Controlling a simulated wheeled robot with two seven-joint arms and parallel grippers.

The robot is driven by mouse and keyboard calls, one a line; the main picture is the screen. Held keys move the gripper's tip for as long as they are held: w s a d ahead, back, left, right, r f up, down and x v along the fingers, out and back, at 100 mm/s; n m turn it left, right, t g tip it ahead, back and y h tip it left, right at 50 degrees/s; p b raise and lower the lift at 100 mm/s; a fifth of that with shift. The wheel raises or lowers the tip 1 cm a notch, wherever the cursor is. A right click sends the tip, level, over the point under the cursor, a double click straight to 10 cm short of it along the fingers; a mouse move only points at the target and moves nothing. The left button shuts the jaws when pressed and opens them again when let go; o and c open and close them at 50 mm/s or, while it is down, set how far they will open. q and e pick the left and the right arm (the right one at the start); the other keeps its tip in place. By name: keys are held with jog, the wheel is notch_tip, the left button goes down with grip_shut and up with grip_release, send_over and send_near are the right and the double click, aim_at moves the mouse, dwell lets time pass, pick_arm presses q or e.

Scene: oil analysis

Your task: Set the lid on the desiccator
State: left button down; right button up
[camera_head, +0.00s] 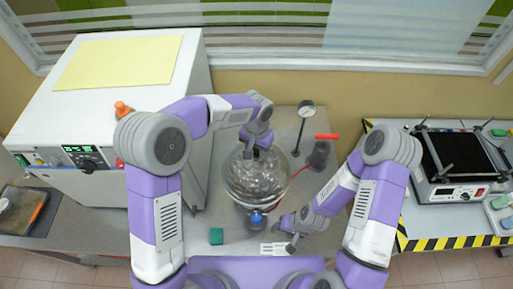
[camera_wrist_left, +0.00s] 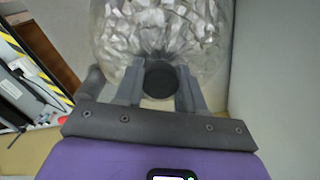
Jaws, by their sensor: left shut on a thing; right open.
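The desiccator lid (camera_head: 256,176) is a clear glass dome with a dark knob on top. It sits over the desiccator base (camera_head: 255,207), whose lower body shows beneath it; whether the rims touch cannot be told. My left gripper (camera_head: 256,147) is above the dome, shut on its knob. In the left wrist view the dark round knob (camera_wrist_left: 160,81) lies between the fingers, with the glass dome (camera_wrist_left: 165,30) beyond. My right gripper (camera_head: 292,243) is open and empty, low over the bench to the right of the desiccator. A blue valve (camera_head: 256,218) shows at the desiccator's front.
A white oven (camera_head: 160,100) stands on the left. A gauge (camera_head: 306,108) on a stand and a red-handled device (camera_head: 320,152) with a red hose are at the right. A green block (camera_head: 216,236) and white label (camera_head: 273,248) lie in front. A hot plate (camera_head: 455,160) is far right.

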pick_arm(q)
jog(key=shift+f, duration=0.55)
pick_arm(e)
jog(key=shift+f, duration=0.35)
pick_arm(q)
jog(key=shift+f+b, duration=0.6)
jog(key=shift+b, duration=0.05)
pick_arm(e)
jog(key=shift+f, duration=0.5)
pick_arm(q)
jog(key=c, duration=0.6)
grip_release()
notch_tip(320, 180, up, 8)
jog(key=shift+f, duration=0.15)
pick_arm(e)
jog(key=shift+f, duration=0.15)
